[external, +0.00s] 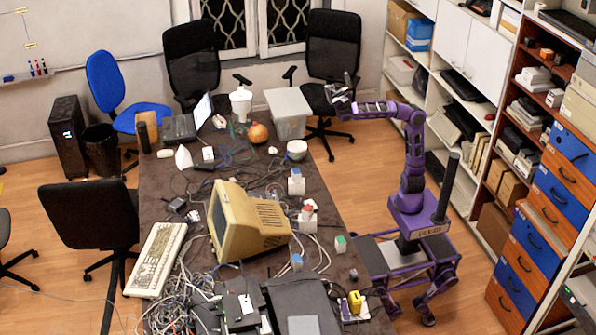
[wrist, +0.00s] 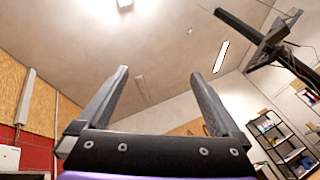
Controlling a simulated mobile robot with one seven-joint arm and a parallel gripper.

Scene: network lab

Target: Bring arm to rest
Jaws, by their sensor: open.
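My gripper (external: 341,88) is at the end of my purple arm, raised and stretched out to the left above the floor, beyond the right edge of the table. In the wrist view my gripper (wrist: 160,88) shows two dark fingers spread apart with nothing between them. The wrist camera looks up at the ceiling and upper walls. My arm rises from my purple base, which stands on the floor to the right of the table.
A black chair (external: 333,45) stands behind my gripper. Shelves (external: 476,95) line the right side. Bare floor (external: 362,165) lies between table and shelves.

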